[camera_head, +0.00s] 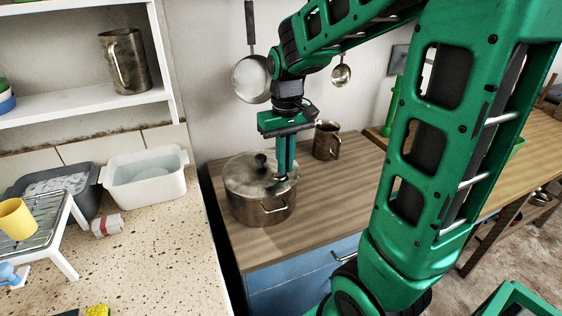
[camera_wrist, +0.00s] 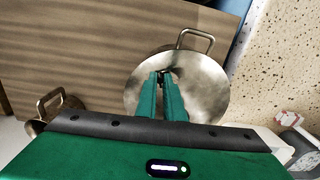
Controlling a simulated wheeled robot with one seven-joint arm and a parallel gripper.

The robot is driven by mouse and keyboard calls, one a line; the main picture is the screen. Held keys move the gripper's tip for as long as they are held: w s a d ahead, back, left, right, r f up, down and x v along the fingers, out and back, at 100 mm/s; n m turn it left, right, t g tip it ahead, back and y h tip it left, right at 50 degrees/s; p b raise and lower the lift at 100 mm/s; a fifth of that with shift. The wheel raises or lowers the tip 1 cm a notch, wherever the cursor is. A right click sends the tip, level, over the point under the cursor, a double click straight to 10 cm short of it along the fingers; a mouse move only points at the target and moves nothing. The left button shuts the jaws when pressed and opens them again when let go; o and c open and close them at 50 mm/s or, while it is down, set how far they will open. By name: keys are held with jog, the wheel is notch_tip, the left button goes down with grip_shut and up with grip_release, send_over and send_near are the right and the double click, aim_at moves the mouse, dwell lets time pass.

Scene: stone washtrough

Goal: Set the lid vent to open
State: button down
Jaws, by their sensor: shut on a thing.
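A metal pot (camera_head: 262,205) with side handles stands on the wooden counter, its lid (camera_head: 246,172) on top with a dark knob (camera_head: 260,160) at the middle. My gripper (camera_head: 283,177) reaches straight down to the right part of the lid. In the wrist view the fingertips (camera_wrist: 163,75) meet close together over the lid (camera_wrist: 203,85), shut on a small dark piece, which appears to be the lid vent (camera_wrist: 160,72). The fingers cover most of the vent, so I cannot tell its setting. The knob is hidden in the wrist view.
A metal mug (camera_head: 327,140) stands on the wooden counter (camera_head: 330,190) behind the pot, to the right. A pan (camera_head: 251,80) and a ladle (camera_head: 341,75) hang on the wall. A white basin (camera_head: 146,178) stands on the speckled counter at left. The wood right of the pot is clear.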

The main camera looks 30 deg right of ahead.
jog(key=shift+s+a+m, duration=0.15)
jog(key=shift+s+m, duration=0.1)
jog(key=shift+m, duration=0.95)
jog(key=c, duration=1.9)
grip_release()
jog(key=shift+o, duration=0.2)
jog(key=shift+r, duration=0.1)
notch_tip(320, 180, up, 11)
jog(key=shift+f, duration=0.2)
jog(key=shift+w, duration=0.1)
